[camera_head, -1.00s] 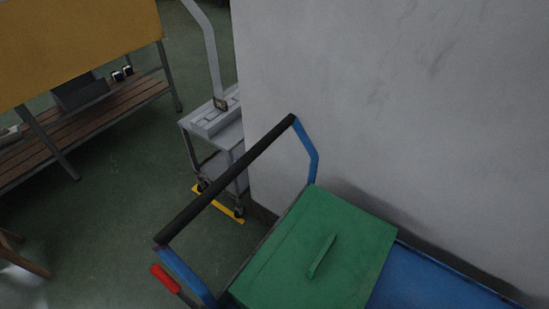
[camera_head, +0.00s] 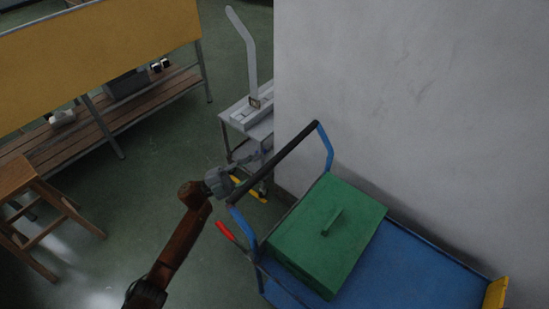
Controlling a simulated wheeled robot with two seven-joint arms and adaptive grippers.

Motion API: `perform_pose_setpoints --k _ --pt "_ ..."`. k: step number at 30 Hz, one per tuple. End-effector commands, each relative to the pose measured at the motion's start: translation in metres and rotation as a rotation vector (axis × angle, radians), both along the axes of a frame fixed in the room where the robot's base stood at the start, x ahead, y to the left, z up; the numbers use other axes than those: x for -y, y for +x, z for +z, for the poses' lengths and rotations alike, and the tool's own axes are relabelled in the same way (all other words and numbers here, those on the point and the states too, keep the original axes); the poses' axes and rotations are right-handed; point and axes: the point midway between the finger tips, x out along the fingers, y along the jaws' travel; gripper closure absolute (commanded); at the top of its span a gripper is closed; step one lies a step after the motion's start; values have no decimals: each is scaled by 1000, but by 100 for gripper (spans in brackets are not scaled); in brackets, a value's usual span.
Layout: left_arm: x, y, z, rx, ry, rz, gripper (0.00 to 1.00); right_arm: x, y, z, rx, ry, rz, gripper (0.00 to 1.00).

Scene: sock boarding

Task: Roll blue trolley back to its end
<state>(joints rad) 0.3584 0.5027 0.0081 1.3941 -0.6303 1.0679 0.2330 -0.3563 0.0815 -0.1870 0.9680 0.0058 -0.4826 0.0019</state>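The blue trolley (camera_head: 405,270) stands along the grey wall, its flat blue deck stretching to the lower right. Its push handle has blue side posts and a black grip bar (camera_head: 285,152). A green lidded box (camera_head: 345,205) sits on the deck at the handle end. My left gripper (camera_head: 248,167) is at the near side of the black bar, its fingers reaching toward the bar and looking spread. Whether they touch the bar I cannot tell. My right gripper is not in view.
A red-handled lever (camera_head: 226,230) sticks out beside the trolley handle. A grey wheeled stand (camera_head: 245,118) is behind the handle, by the wall (camera_head: 410,100). A yellow-panelled bench (camera_head: 110,45) and a wooden stool (camera_head: 35,190) stand left. Green floor (camera_head: 165,150) between is clear.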

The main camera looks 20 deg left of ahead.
Motion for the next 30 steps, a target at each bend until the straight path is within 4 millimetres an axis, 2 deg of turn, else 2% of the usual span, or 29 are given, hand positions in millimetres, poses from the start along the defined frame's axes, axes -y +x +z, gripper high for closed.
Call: perform_pose_setpoints --k 9,13,24,30 --pt "39 22 17 1 -4 0 64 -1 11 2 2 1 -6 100" --pt "49 28 22 -2 -5 1 64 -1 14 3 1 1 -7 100" --pt "53 30 25 -1 -3 1 65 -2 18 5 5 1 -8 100" --pt "53 30 25 -1 -4 2 79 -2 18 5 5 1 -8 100"
